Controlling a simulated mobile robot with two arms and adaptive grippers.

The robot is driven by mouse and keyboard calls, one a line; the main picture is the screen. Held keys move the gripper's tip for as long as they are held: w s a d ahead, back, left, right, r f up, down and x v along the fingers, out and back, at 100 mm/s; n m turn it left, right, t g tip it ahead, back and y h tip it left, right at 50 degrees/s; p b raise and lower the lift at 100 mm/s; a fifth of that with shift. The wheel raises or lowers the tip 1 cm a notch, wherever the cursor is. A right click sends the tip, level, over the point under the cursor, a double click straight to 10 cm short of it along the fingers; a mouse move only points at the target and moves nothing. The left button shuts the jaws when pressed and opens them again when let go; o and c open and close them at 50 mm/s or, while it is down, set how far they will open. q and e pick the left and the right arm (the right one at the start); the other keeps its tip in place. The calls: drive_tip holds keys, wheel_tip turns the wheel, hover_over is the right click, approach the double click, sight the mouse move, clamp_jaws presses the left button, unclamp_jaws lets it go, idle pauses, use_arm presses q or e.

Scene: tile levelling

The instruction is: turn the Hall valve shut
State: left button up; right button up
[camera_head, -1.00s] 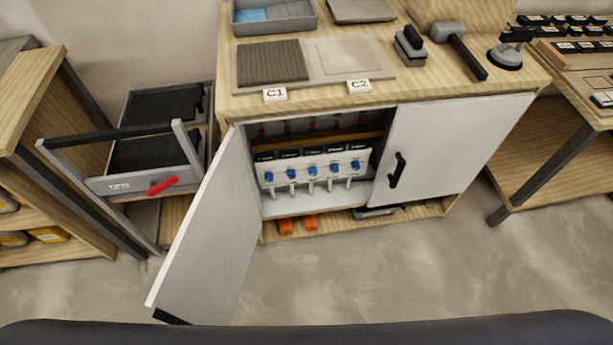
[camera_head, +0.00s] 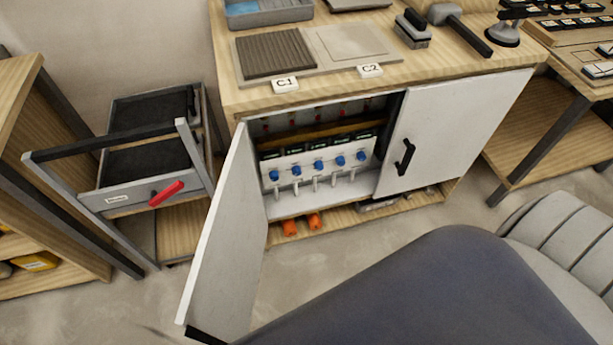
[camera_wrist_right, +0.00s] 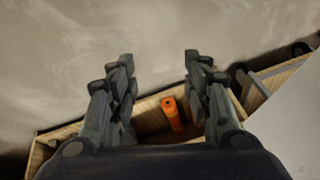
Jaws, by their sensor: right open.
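A row of several blue valve knobs (camera_head: 318,166) sits on a white panel inside the open left half of the cabinet. Small dark labels (camera_head: 313,146) stand above the knobs, too small to read, so I cannot tell which valve is Hall. White pipe stubs hang below the knobs. My right gripper (camera_wrist_right: 159,75) shows only in the right wrist view. Its fingers are spread wide with nothing held between them. An orange cylinder (camera_wrist_right: 172,113) lies beyond them at the cabinet's base. The valves are not visible in that view. My left gripper is in neither view.
The left cabinet door (camera_head: 222,235) stands open towards me; the right door (camera_head: 452,130) is closed, with a black handle (camera_head: 404,157). A drawer unit (camera_head: 150,165) with a red handle stands left. My own arm covers the lower right of the head view.

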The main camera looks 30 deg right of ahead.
drive_tip(key=w+d+m+t+b, duration=0.1)
drive_tip(key=w+m+t+b, duration=0.2)
drive_tip(key=w+m+b, duration=0.55)
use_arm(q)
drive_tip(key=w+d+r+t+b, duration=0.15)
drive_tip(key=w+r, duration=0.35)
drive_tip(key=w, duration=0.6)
use_arm(e)
drive_tip(key=m+t+h+b, duration=0.4)
drive_tip(key=m+t+b, duration=0.5)
drive_tip(key=m, duration=1.3)
approach(320, 168)
drive_tip(key=shift+t, duration=0.4)
drive_tip(key=x, duration=0.4)
drive_tip(key=f+x, duration=0.1)
drive_tip(key=x, duration=0.2)
drive_tip(key=shift+w+d, duration=0.15)
drive_tip(key=shift+w, duration=0.3)
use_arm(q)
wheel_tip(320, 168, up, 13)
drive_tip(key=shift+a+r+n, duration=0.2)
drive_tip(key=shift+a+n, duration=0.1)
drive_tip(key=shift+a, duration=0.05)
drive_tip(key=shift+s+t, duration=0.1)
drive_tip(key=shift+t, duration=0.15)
use_arm(e)
drive_tip(key=shift+r, duration=0.1)
drive_tip(key=c, duration=1.1)
